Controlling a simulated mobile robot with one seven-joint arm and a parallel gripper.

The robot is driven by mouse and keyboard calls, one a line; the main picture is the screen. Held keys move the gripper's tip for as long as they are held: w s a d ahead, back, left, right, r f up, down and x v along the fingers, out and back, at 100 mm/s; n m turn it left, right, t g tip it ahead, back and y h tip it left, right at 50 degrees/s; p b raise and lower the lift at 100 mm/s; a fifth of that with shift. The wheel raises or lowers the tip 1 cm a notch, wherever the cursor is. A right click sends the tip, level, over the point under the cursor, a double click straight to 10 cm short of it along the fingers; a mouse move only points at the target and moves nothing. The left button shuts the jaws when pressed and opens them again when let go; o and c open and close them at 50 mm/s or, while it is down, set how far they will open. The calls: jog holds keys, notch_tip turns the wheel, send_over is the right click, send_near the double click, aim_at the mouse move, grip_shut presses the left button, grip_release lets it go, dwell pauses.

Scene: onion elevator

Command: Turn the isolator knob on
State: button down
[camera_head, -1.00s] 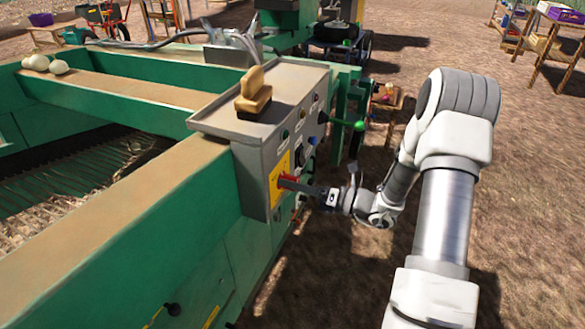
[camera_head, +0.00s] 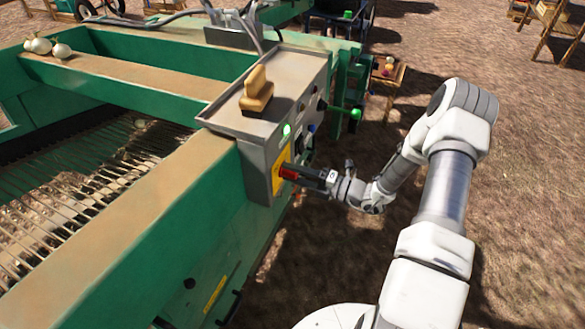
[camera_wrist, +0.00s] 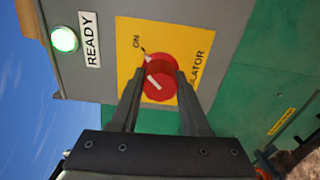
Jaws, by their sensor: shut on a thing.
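The red isolator knob (camera_wrist: 160,80) sits on a yellow plate (camera_wrist: 205,35) on the grey control box. Its white pointer line is aimed at the ON mark at upper left in the wrist view. My gripper (camera_wrist: 160,92) is shut on the knob, one finger on each side. In the head view my gripper (camera_head: 298,174) reaches the box's side from the right, and the red knob (camera_head: 287,173) shows at its tips. A green lamp (camera_wrist: 64,39) beside the READY label is lit.
The grey control box (camera_head: 225,117) stands on the green machine frame, with a wooden-looking brush (camera_head: 257,95) on top. A green ball-ended lever (camera_head: 355,113) sticks out behind my gripper. Several onions (camera_head: 48,47) lie at the far left. Open dirt ground lies to the right.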

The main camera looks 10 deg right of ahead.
jog(key=shift+m, duration=0.4)
jog(key=shift+c, duration=1.9)
grip_release()
jog(key=shift+d, duration=0.1)
jog(key=v, duration=1.7)
jog(key=shift+s, duration=0.2)
